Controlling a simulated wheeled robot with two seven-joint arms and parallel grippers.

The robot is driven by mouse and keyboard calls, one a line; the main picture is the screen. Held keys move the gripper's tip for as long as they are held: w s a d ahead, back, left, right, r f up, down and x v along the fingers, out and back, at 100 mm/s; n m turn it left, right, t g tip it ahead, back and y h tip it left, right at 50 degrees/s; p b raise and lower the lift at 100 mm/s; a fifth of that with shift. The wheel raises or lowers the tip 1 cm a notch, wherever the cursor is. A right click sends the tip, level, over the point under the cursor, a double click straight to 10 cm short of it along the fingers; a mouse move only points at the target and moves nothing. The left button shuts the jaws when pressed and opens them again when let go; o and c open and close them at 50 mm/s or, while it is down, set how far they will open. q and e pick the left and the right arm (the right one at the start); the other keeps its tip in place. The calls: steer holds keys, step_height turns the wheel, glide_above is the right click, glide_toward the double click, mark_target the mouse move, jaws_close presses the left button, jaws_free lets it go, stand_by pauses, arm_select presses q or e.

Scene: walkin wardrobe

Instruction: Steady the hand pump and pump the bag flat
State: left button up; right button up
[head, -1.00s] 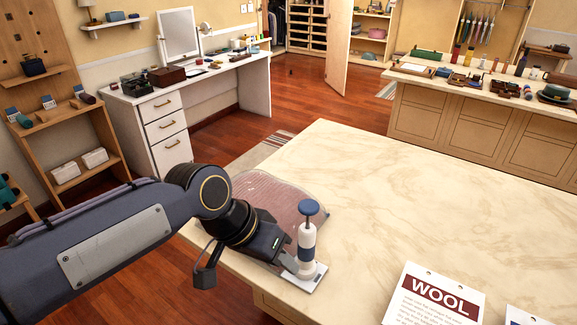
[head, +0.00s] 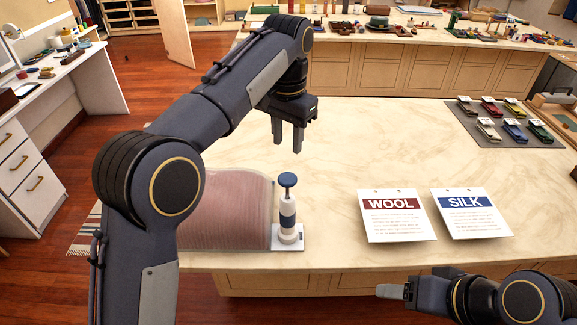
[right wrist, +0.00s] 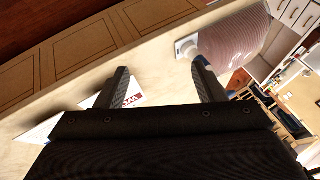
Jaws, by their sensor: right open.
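The hand pump (head: 288,205), white with a blue band and blue knob, stands upright on a small white base at the counter's front edge. Its knob is raised. The pinkish, see-through bag (head: 235,212) lies beside it on the left, still looking puffed; my left arm hides part of it. My left gripper (head: 288,146) points down above the counter behind the pump, open and empty, apart from it. My right gripper (head: 388,291) is low in front of the counter, right of the pump. In the right wrist view its fingers (right wrist: 164,86) are apart and empty, and the bag (right wrist: 232,40) shows beyond.
A WOOL card (head: 392,220) and a SILK card (head: 470,216) lie right of the pump. A grey mat (head: 490,150) with several small coloured items lies at the back right. The counter's middle (head: 380,140) is clear.

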steer(key=w+a+m+g+y, duration=0.3)
steer(key=w+a+m+y, duration=0.1)
steer(key=w+a, duration=0.2)
steer(key=m+t+y, duration=0.5)
steer(key=m+y, duration=0.3)
steer(key=m, duration=0.9)
glide_above(294, 218)
steer(key=v, duration=0.5)
step_height(294, 218, down, 8)
step_height(294, 218, down, 8)
steer(key=x, duration=0.7)
steer(key=shift+w+a+f, duration=0.1)
steer(key=shift+w+a, duration=0.05)
steer(key=shift+w, duration=0.1)
steer(key=shift+c, duration=0.3)
